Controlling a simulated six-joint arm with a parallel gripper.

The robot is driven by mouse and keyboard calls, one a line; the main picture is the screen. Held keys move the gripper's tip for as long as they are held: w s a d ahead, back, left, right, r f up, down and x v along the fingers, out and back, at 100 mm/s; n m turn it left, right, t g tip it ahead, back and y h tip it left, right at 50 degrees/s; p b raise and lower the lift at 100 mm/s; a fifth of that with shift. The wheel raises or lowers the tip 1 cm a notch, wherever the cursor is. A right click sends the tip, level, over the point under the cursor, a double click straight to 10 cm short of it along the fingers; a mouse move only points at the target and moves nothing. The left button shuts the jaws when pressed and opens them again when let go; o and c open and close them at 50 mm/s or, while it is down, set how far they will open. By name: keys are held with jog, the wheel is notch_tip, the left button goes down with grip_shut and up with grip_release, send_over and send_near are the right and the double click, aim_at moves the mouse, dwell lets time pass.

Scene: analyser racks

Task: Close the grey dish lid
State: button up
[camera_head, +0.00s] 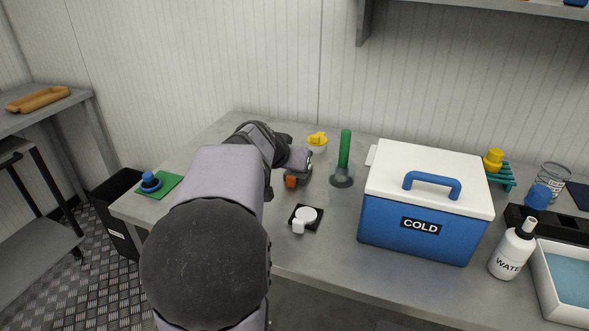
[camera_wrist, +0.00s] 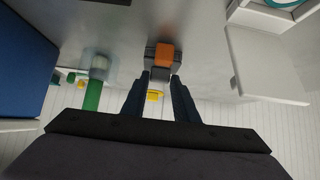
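A light grey dish (camera_wrist: 243,14) with a teal item inside shows at the top right corner of the wrist view, partly cut off. A pale flat panel (camera_wrist: 265,65), which looks like its raised lid, stands out from the dish on the wall side. In the head view my arm seems to hide both. My gripper (camera_wrist: 160,78) is open, with a clear gap between its fingers and nothing visibly held. It also shows in the head view (camera_head: 299,161), low over the back middle of the table. The lid is to the right of the fingers in the wrist view, apart from them.
An orange-and-grey block (camera_wrist: 163,56) is just beyond my fingertips. A green cylinder (camera_head: 345,149), a yellow item (camera_head: 317,140) and a blue COLD box (camera_head: 415,229) stand nearby. A white round piece (camera_head: 306,215) sits in front.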

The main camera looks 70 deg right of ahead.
jog(key=o, duration=0.3)
jog(key=v, duration=0.7)
jog(key=shift+a+r, duration=0.15)
dwell(0.4)
